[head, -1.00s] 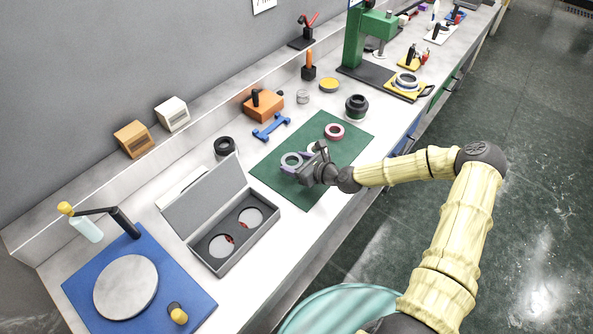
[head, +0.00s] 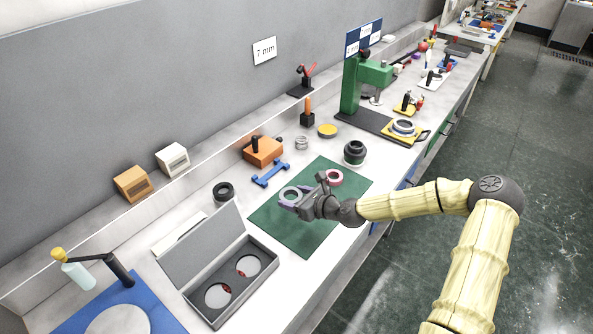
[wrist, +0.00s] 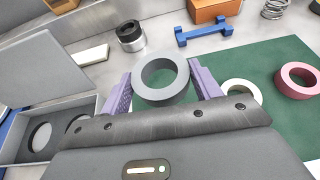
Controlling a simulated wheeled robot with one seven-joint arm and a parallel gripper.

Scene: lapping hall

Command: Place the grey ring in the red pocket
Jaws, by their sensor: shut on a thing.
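The grey ring (wrist: 152,92) sits between the purple fingers of my gripper (wrist: 160,92) in the wrist view. In the head view the gripper (head: 287,200) is shut on the ring (head: 290,193), above the left part of the green mat (head: 290,241). An open grey case (head: 262,284) lies left of and nearer than the mat. It has two round pockets, one far (head: 248,265) and one near (head: 217,295). Both have pale floors and a small red mark, so I cannot tell which is the red pocket. They are partly hidden in the wrist view.
A pink ring (head: 333,178) and a white ring (wrist: 241,92) lie on the mat. A black ring piece (head: 223,191) stands behind the case's raised lid (head: 203,248). A blue bone-shaped part (head: 270,174) and orange block (head: 263,151) are behind the mat.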

